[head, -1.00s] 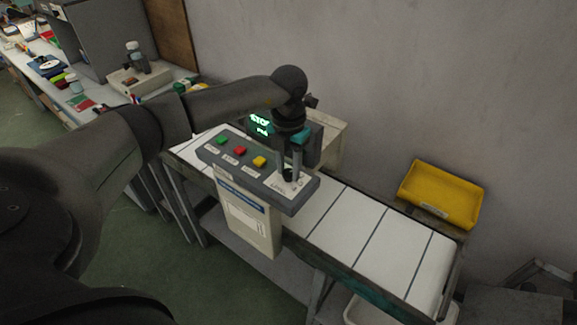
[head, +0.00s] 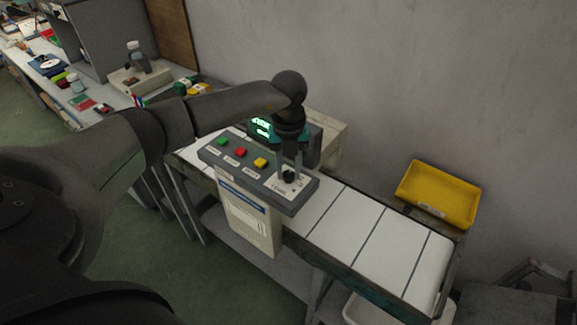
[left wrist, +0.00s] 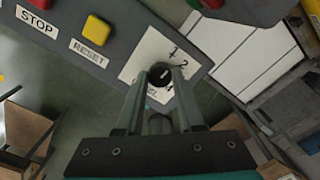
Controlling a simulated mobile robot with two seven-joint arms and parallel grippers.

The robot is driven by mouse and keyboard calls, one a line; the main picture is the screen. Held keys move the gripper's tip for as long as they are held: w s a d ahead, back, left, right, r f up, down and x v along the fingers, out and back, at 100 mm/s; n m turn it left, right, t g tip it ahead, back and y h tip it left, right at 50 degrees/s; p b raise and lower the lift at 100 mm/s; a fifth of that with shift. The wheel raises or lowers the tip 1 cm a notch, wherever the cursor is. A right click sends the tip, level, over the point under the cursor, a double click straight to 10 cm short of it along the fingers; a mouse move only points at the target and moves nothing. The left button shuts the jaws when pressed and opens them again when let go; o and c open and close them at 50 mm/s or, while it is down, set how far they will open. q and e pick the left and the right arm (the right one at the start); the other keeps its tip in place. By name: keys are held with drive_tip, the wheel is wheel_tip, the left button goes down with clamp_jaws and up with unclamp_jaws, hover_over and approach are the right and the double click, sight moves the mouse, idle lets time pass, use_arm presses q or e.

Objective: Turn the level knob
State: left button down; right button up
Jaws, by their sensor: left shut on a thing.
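The level knob (head: 288,175) is a small black dial on a white numbered plate (head: 299,186) at the right end of the grey control panel (head: 236,166). In the left wrist view the knob (left wrist: 160,73) shows a light pointer line, with the digits 1 and 2 visible beside it. My left gripper (head: 288,170) points down over the plate. Its two fingers, seen in the left wrist view (left wrist: 159,80), are shut on the knob, one on each side. Part of the plate's lettering is hidden by the fingers. My right gripper is not in view.
Green (head: 222,142), red (head: 240,152) and yellow (head: 261,162) buttons sit left of the knob. A lit display (head: 262,126) stands behind the panel. A white conveyor (head: 385,245) runs right, with a yellow tray (head: 438,193) beyond it near the wall.

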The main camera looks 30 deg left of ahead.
sight(289, 173)
use_arm(q)
drive_tip(key=shift+n, duration=0.5)
drive_tip(key=c, duration=0.5)
unclamp_jaws()
drive_tip(key=shift+r, duration=0.1)
wheel_tip(289, 173, up, 15)
drive_tip(key=shift+r+b, duration=0.1)
drive_tip(key=shift+b, duration=0.5)
